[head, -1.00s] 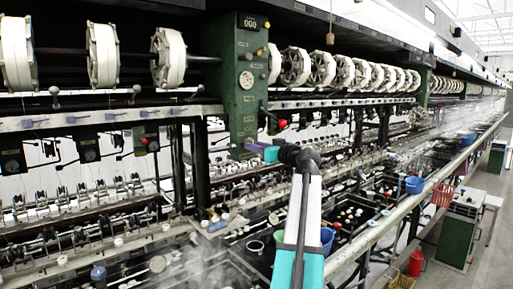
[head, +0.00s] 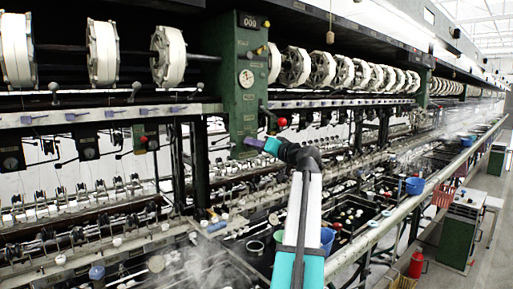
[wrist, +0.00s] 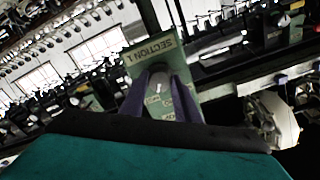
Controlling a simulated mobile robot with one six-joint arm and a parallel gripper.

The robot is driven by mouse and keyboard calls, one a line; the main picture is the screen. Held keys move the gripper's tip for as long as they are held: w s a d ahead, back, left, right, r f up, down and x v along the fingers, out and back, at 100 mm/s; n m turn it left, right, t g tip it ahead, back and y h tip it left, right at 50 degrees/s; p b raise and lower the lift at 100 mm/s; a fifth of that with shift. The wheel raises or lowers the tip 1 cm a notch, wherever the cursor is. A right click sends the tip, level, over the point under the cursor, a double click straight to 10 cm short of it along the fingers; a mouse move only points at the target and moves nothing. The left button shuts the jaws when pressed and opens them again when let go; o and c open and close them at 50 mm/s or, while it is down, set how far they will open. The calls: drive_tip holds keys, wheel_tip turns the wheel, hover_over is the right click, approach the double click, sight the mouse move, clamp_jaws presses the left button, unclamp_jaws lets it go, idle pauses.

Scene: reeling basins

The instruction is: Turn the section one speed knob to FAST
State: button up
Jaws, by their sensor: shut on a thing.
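The section one speed knob (wrist: 158,82) shows in the wrist view as a small pale knob on a green plate, below a tilted, upside-down SECTION 1 label (wrist: 151,48). My gripper (wrist: 159,92) has its two purple fingers on either side of the knob, shut on it. Small lettering around the knob is partly covered and too blurred to read, so I cannot tell its setting. In the head view my gripper (head: 257,144) is at the foot of the green post (head: 240,105), and the knob is hidden there.
A round white gauge (head: 247,78) and a red ball-ended lever (head: 282,122) are on or beside the post, close to my arm. White reels (head: 168,55) line the machine above. Steaming basins (head: 350,212) lie below, with a rail (head: 390,228) in front.

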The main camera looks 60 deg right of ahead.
drive_tip(key=shift+m, duration=1.5)
drive_tip(key=o, duration=1)
drive_tip(key=shift+o, duration=0.2)
drive_tip(key=b+v, duration=0.2)
drive_tip(key=v, duration=1.2)
drive_tip(key=shift+b, duration=0.4)
drive_tip(key=shift+w, duration=0.1)
